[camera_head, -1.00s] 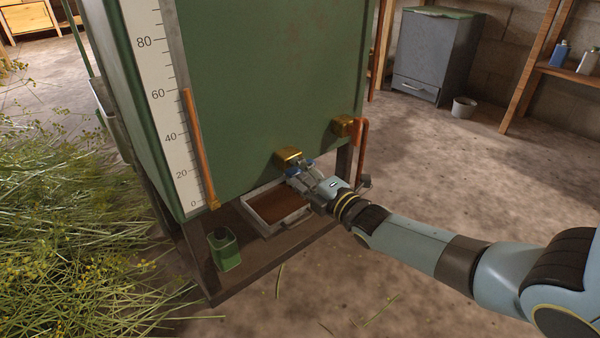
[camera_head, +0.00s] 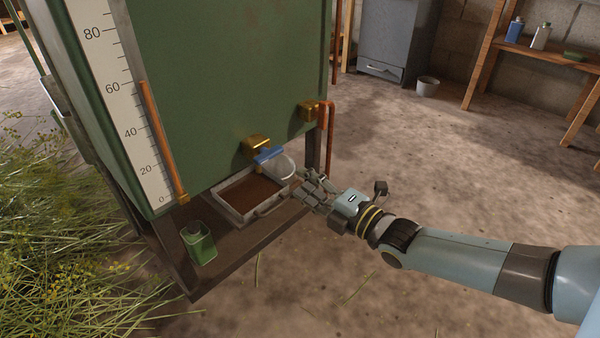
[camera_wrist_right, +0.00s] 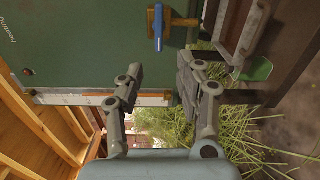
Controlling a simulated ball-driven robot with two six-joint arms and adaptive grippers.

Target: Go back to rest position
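My right gripper (camera_head: 312,190) is at the lower right of the green tank (camera_head: 215,95). It is apart from the brass tap (camera_head: 256,143) with its blue handle (camera_head: 269,155). In the right wrist view its two fingers (camera_wrist_right: 158,85) stand apart with nothing between them, and the blue handle (camera_wrist_right: 158,22) shows beyond them. A pale, rounded shape beside the tap is unclear. My left gripper is not in view.
A metal tray (camera_head: 223,211) with brown contents sits on the stand's shelf below the tap. A green container (camera_head: 200,243) stands to its left. A copper pipe (camera_head: 330,135) runs down at the tank's right corner. Cut herbs (camera_head: 50,230) lie left.

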